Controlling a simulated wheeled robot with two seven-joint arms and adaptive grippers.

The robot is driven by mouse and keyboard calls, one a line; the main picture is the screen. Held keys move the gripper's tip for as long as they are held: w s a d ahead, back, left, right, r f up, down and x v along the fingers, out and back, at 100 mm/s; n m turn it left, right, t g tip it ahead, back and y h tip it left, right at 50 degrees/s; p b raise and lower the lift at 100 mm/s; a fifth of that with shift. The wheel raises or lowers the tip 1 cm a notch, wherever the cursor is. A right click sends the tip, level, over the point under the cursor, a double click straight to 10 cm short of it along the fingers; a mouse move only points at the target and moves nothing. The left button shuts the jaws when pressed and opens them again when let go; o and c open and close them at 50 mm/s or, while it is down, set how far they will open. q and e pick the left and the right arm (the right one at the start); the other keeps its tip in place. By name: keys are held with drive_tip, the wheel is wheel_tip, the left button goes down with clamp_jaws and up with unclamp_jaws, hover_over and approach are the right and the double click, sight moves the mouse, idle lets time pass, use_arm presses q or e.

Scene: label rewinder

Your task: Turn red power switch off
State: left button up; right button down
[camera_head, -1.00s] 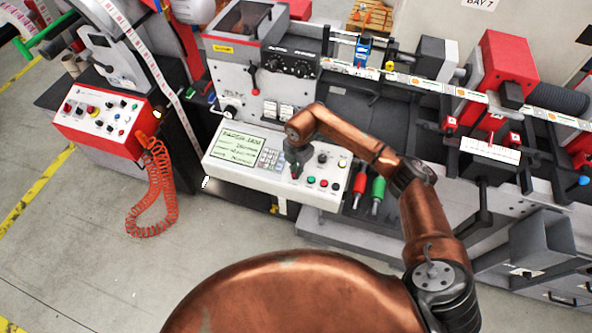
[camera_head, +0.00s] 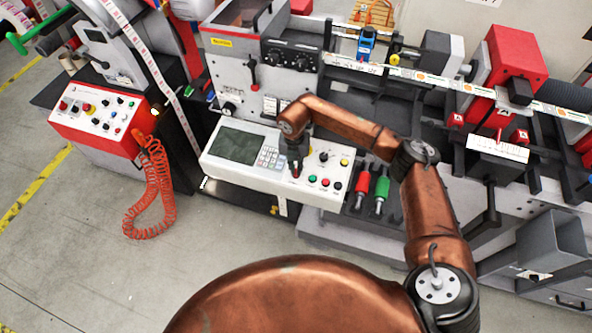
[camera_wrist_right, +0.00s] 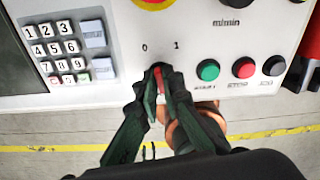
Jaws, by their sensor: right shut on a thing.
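The red power switch (camera_wrist_right: 159,80) shows in the right wrist view, below the printed 0 and 1 marks on the white control panel (camera_wrist_right: 120,50). My right gripper (camera_wrist_right: 160,76) is shut on the switch, its two dark fingers on either side of it. In the head view my right gripper (camera_head: 296,168) reaches down onto the panel (camera_head: 218,170) between the keypad and the round buttons, and it hides most of the switch. The panel's display (camera_head: 236,146) is dark and blank. My left gripper is not in view.
Green (camera_wrist_right: 208,70), red (camera_wrist_right: 243,67) and black (camera_wrist_right: 274,65) buttons sit just right of my fingers. The keypad (camera_wrist_right: 62,50) is to the left. Red and green handled tools (camera_head: 381,187) lie right of the panel.

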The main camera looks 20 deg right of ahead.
drive_tip(key=shift+a+n+b, duration=0.1)
drive_tip(key=shift+n+b, duration=0.45)
drive_tip(key=shift+n, duration=0.75)
drive_tip(key=c, duration=2.1)
unclamp_jaws()
drive_tip(key=shift+r, duration=0.15)
drive_tip(key=r, duration=1.1)
drive_tip(key=shift+w+a+r, duration=0.1)
drive_tip(key=shift+a+r, duration=0.3)
drive_tip(key=shift+f, duration=0.1)
